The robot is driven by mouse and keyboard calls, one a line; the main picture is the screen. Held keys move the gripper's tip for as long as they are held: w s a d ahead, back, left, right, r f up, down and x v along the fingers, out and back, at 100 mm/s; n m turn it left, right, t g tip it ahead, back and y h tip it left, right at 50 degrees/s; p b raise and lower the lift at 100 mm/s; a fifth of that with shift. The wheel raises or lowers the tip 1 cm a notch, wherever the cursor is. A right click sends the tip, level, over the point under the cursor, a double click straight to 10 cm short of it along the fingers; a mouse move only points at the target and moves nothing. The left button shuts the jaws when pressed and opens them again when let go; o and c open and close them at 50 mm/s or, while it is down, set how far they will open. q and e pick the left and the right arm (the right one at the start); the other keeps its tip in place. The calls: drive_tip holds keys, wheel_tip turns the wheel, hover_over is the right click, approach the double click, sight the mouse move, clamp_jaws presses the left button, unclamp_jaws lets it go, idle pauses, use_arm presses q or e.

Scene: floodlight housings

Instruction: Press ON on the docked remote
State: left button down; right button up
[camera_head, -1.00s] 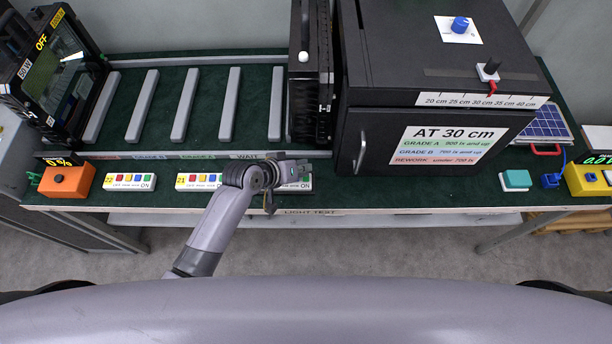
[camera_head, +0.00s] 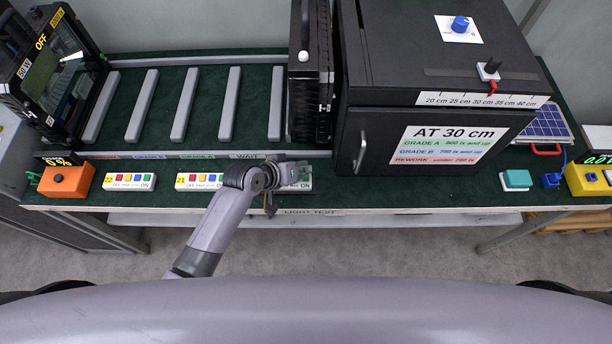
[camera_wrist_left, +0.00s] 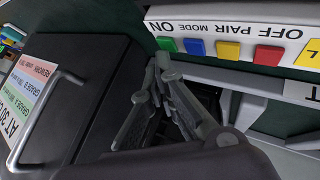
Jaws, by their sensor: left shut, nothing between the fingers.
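A white remote (camera_wrist_left: 228,42) shows large in the left wrist view, upside down, with red, yellow, blue and green buttons and the words OFF, PAIR, MODE, ON. The green button (camera_wrist_left: 167,44) is at its ON end. My left gripper (camera_wrist_left: 163,66) is shut and empty, its fingertips just beside the green button; I cannot tell whether they touch it. In the head view my left gripper (camera_head: 295,174) covers most of this remote, leaving a bit of its right end (camera_head: 308,184) visible. My right gripper is not in view.
Remotes 22 (camera_head: 129,182) and 21 (camera_head: 198,182) lie along the front edge, left of my gripper. A black box (camera_head: 380,140) marked AT 30 cm stands close to the right. An orange box (camera_head: 66,181) is at far left, a teal button (camera_head: 516,180) at right.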

use_arm(q)
drive_tip(key=shift+f, duration=0.4)
idle(0.6)
drive_tip(key=shift+r, duration=0.1)
drive_tip(key=shift+r+p, duration=0.7)
drive_tip(key=shift+p, duration=0.1)
wheel_tip(320, 180, up, 5)
drive_tip(key=p, duration=0.5)
drive_tip(key=shift+r, duration=0.1)
idle(0.3)
idle(0.4)
